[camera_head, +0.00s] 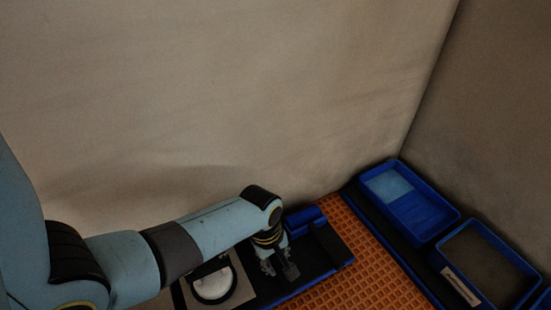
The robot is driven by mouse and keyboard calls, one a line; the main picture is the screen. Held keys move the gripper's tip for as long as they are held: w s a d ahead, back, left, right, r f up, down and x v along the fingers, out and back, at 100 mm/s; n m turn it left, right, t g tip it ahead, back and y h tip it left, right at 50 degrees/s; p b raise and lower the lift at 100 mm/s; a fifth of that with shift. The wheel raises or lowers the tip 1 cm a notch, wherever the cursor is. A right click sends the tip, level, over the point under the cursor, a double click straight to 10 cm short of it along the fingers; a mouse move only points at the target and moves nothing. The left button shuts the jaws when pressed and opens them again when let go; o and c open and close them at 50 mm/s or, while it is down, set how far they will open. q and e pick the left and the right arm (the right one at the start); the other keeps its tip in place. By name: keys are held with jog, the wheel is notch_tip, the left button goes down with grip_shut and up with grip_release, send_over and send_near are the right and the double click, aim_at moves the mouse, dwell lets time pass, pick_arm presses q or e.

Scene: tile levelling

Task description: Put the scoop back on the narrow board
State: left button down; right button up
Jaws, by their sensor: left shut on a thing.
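My left gripper (279,267) points down at the lower middle, low over a dark board (329,262). It is shut on a small dark grey piece (291,272), which I take to be part of the scoop. The fingers and the dark surface behind hide most of its shape. I cannot tell whether it touches the board. Which dark surface is the narrow board is not clear; a long black strip (376,219) also runs beside the blue trays. My right gripper is not in view.
A blue object (304,216) lies at the dark board's far end. An orange grid mat (366,262) lies to its right. A white round thing (213,286) sits under my left arm. A beige wall (220,90) rises behind.

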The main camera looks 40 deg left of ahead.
pick_arm(q)
jog(key=shift+f, duration=0.2)
jog(key=c, duration=1.1)
grip_release()
jog(key=shift+o, duration=0.2)
notch_tip(320, 180, up, 12)
jog(key=s+a, duration=0.1)
jog(key=shift+a, duration=0.15)
jog(key=shift+f, duration=0.1)
